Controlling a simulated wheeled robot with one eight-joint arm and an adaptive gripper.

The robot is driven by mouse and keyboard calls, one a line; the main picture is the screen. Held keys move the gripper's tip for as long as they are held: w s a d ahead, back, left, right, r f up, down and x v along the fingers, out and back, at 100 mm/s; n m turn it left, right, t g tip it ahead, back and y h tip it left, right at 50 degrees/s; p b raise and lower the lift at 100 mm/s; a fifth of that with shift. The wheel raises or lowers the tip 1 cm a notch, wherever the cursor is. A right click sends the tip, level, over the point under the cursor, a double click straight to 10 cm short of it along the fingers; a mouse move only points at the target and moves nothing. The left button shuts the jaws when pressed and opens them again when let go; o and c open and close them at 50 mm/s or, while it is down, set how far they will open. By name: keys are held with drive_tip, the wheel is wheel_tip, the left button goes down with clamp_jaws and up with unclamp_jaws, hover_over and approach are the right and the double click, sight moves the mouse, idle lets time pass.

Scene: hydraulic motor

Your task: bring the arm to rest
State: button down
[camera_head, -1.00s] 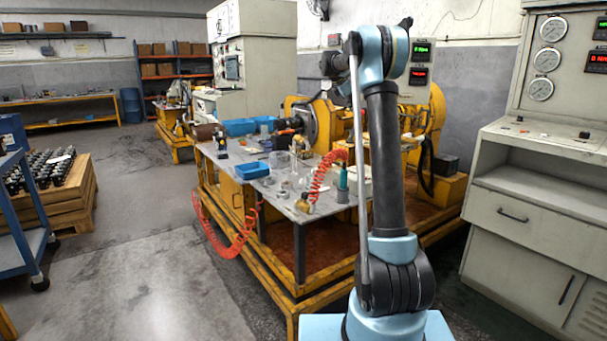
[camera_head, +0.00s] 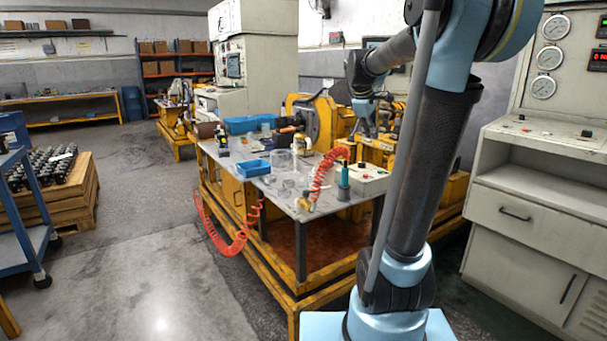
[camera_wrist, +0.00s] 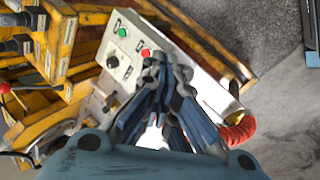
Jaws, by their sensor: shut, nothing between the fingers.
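My arm (camera_head: 430,170) rises from its base at the lower right, and its elbow reaches the top edge of the head view. Its forearm slopes down and left, over the far right part of the yellow test bench. My gripper (camera_wrist: 162,58) shows in the wrist view with its blue and dark fingers closed together and nothing between them. In that view the fingers overlap a pale control box (camera_wrist: 125,52) with green and red buttons; I cannot tell the gap. In the head view the gripper is small and partly unclear against the yellow machinery.
The metal bench top (camera_head: 295,200) holds a blue bin (camera_head: 254,168), small parts, a coiled red hose (camera_head: 325,172) and the control box (camera_head: 370,180). A gauge cabinet (camera_head: 530,190) stands at right. A blue cart (camera_head: 22,215) and wooden pallet stand at left. The floor between is clear.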

drive_tip(key=s+a+f+m+y, duration=0.1)
drive_tip(key=s+f+m, duration=0.2)
drive_tip(key=s+f, duration=0.5)
drive_tip(key=s+a+f+m+g+y, duration=0.1)
drive_tip(key=s+f+m, duration=0.3)
drive_tip(key=s+f, duration=0.4)
drive_tip(key=s+a+f+m+g+y, duration=0.1)
drive_tip(key=s+a+f+m, duration=0.1)
drive_tip(key=s+f, duration=0.7)
drive_tip(key=s+m, duration=0.1)
drive_tip(key=s, duration=0.7)
drive_tip(key=shift+s+a+m, duration=0.3)
drive_tip(key=shift+s+a, duration=0.05)
drive_tip(key=shift+w+f, duration=0.1)
drive_tip(key=shift+f, duration=0.05)
drive_tip(key=shift+w+f, duration=0.15)
drive_tip(key=shift+w, duration=0.2)
drive_tip(key=shift+d, duration=0.1)
